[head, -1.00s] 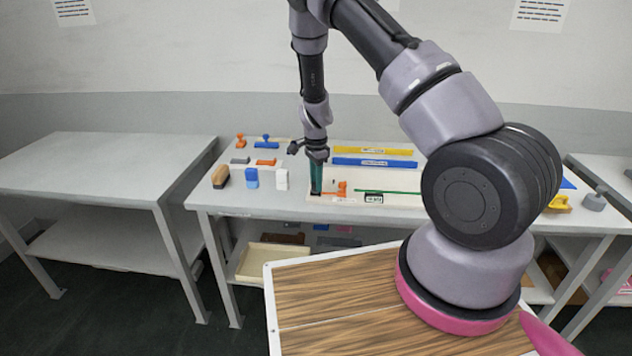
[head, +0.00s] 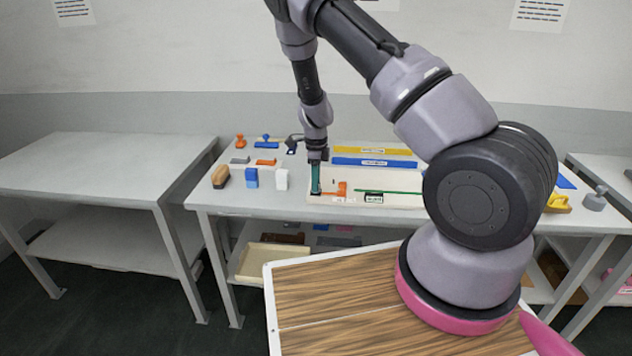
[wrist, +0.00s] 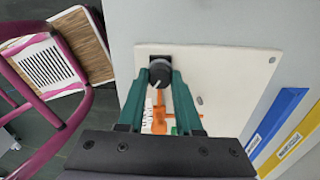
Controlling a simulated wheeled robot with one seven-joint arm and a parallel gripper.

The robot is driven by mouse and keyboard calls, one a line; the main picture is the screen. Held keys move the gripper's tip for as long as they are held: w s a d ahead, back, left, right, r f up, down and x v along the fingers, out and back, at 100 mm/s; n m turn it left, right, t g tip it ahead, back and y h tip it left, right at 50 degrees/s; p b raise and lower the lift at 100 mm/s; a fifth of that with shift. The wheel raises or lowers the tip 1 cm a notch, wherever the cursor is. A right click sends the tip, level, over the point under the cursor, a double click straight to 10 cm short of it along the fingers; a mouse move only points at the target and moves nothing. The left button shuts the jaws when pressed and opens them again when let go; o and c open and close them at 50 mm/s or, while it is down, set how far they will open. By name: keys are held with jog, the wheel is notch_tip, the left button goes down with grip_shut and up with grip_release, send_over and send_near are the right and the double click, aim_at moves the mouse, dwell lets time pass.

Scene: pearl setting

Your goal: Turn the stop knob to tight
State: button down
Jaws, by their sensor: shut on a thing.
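A dark round stop knob (wrist: 160,72) with a white pointer line stands on a cream board (wrist: 225,75) in the wrist view. Its pointer line points toward the lower left in that view. My gripper (wrist: 159,80) has its two green fingers closed on the knob's sides. In the head view my gripper (head: 316,188) is upright at the left end of the board (head: 408,199), and the knob is hidden between its fingers. A small white label (wrist: 147,120) shows partly beside the left finger; its text is unreadable.
An orange part (head: 342,189) and a green strip (head: 388,192) lie on the board right of the gripper. Blue (head: 374,162) and yellow (head: 372,150) labelled bars lie behind. Blue (head: 252,178) and white (head: 282,180) blocks stand left. The left table (head: 90,165) is bare.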

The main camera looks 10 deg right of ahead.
dwell(0.4)
jog(key=c, duration=0.6)
grip_release()
jog(key=shift+r, duration=0.1)
notch_tip(320, 180, up, 11)
jog(key=shift+f, duration=0.2)
jog(key=shift+r, duration=0.1)
